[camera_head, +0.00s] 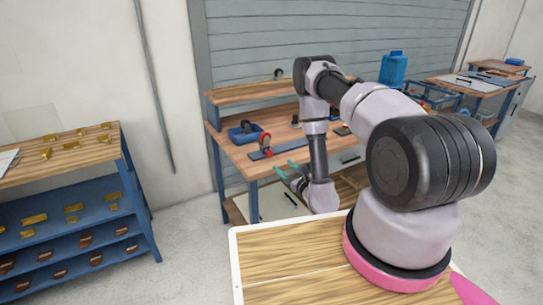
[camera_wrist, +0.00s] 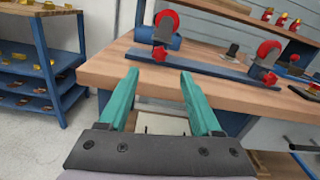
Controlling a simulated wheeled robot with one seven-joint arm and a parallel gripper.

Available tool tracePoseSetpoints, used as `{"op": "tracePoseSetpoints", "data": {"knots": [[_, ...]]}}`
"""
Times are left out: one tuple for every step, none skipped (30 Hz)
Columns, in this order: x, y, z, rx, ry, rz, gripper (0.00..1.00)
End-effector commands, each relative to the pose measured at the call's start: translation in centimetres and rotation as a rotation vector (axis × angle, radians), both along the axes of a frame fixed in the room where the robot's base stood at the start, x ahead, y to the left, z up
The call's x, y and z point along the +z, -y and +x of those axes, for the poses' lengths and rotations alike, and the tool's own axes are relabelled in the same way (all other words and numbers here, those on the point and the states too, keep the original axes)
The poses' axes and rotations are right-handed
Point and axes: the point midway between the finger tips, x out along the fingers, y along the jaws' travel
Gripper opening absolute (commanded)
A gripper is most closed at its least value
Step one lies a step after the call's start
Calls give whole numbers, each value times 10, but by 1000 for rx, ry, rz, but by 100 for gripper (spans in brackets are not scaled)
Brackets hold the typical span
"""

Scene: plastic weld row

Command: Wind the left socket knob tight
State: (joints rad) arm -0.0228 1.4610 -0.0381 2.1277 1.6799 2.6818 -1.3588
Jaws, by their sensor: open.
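A blue rail (camera_wrist: 215,66) lies on the wooden bench top, with a red disc in a dark holder near each end. At its left end, a small red knob (camera_wrist: 160,54) sits below the left red disc (camera_wrist: 167,20). A matching right knob (camera_wrist: 270,79) sits below the right disc. My gripper (camera_wrist: 158,74) is open and empty, its teal fingers pointing at the bench's front edge. The left knob appears beyond and between the fingertips, apart from them. In the head view my gripper (camera_head: 287,169) is in front of the bench, near the rail (camera_head: 275,149).
The bench (camera_head: 240,160) has a raised back shelf (camera_head: 250,92) and a blue bin (camera_head: 241,133). A blue rack (camera_wrist: 58,60) with yellow parts stands left, across open floor. A wooden top (camera_head: 285,255) lies nearest the head camera.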

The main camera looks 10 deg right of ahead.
Motion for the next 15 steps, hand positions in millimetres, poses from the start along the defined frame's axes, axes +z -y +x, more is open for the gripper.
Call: {"op": "tracePoseSetpoints", "data": {"knots": [[1,-1,2,1,6,-6,66],[2,-1,4,1,8,-8,66],[2,-2,6,2,9,-10,66],[2,-3,9,2,11,-10,66],[2,-4,12,2,11,-9,66],[2,-6,17,3,11,-8,66],[2,-7,21,2,10,-8,66],[2,-9,26,1,10,-8,66],[2,-11,33,1,10,-7,66],[2,-12,38,1,11,-8,66],[3,-14,44,0,12,-8,66],[2,-16,52,0,10,-7,66],[2,-18,57,-1,9,-7,66],[2,-20,63,0,10,-6,66],[2,-22,69,1,10,-7,66]]}}
